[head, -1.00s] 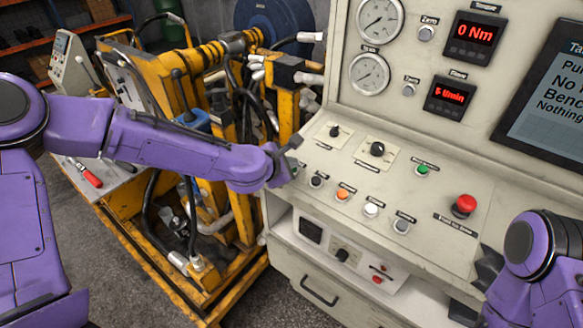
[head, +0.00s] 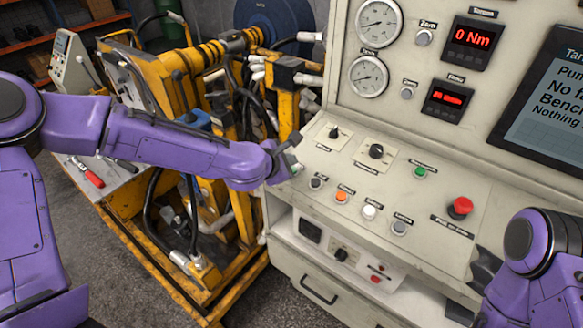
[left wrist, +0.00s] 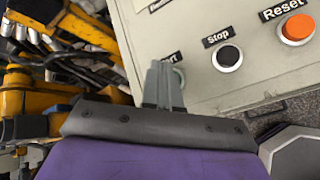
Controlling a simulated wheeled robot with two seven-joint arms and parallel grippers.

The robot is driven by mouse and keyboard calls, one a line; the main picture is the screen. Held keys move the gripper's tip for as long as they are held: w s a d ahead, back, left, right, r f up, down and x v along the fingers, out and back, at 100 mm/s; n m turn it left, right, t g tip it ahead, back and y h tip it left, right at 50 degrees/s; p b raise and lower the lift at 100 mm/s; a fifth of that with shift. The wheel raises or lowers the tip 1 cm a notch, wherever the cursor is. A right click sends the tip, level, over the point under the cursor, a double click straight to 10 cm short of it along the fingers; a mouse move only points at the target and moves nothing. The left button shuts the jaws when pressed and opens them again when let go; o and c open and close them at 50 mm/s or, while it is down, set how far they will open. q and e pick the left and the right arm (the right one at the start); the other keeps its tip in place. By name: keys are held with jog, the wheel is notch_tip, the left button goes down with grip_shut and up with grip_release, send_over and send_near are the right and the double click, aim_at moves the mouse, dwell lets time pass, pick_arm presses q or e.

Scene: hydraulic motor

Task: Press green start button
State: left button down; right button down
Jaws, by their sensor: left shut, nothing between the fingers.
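The sloped beige control panel (head: 330,185) carries a row of buttons. My left gripper (head: 289,160) is at the left end of this row, with its fingers shut and empty. In the left wrist view its closed grey fingers (left wrist: 163,85) point at the panel beside a partly covered label ending in "art". The start button is mostly hidden behind the fingers; I cannot tell whether they touch it. The black stop button (left wrist: 228,58) is to their right. My right gripper (head: 484,268) is at the lower right, its finger opening unclear.
An orange reset button (left wrist: 298,29) follows the stop button. Another green button (head: 420,172) is higher on the panel, and a red mushroom button (head: 460,207) is at right. A yellow machine frame (head: 215,190) with hoses stands left of the panel.

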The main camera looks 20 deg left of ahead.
notch_tip(320, 180, up, 4)
jog(key=p, duration=0.4)
jog(key=shift+r, duration=0.25)
dwell(0.4)
